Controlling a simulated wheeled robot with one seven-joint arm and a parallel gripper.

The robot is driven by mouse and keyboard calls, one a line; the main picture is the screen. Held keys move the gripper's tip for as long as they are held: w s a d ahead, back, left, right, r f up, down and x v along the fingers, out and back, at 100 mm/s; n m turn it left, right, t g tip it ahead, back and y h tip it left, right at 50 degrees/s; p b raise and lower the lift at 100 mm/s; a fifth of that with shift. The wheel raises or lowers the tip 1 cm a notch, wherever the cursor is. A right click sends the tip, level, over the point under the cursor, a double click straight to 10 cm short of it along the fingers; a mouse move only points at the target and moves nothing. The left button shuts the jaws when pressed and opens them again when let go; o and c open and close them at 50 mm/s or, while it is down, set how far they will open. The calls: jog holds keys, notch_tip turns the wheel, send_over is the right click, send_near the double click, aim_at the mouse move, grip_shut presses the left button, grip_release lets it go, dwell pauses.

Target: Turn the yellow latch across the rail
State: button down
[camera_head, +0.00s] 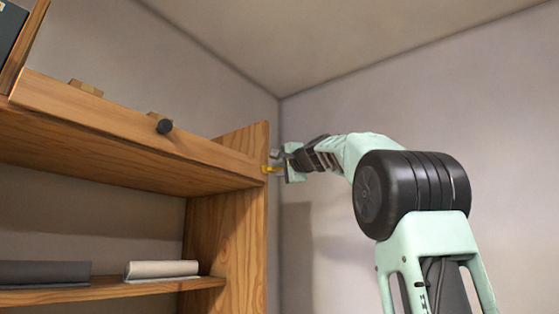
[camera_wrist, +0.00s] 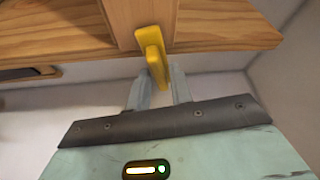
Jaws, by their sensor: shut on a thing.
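The yellow latch (camera_wrist: 152,55) is at the end of the wooden shelf unit, over an upright wooden strip (camera_wrist: 130,15) that meets a horizontal board. In the head view only a small bit of the latch (camera_head: 268,170) shows at the unit's right edge. My gripper (camera_wrist: 160,80) is shut on the latch's lower end, with a finger on each side. In the head view my gripper (camera_head: 282,165) is at the right side of the unit. The exact contact is partly hidden by the latch and fingers.
The wooden rail (camera_head: 130,125) runs along the shelf front, with a dark round knob (camera_head: 165,126) on it. A lower shelf holds a pale roll (camera_head: 160,269) and a dark grey item (camera_head: 45,273).

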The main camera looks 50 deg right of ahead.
jog(key=shift+m+g+p, duration=0.3)
jog(key=shift+m+p, duration=0.25)
jog(key=shift+m, duration=0.55)
jog(key=c, duration=1.5)
grip_release()
jog(key=shift+o, duration=0.2)
jog(key=shift+s, duration=0.1)
jog(key=b+v, duration=0.7)
jog(key=v, duration=1)
jog(key=shift+b, duration=0.4)
jog(key=shift+s+r, duration=0.1)
jog(key=shift+s, duration=0.05)
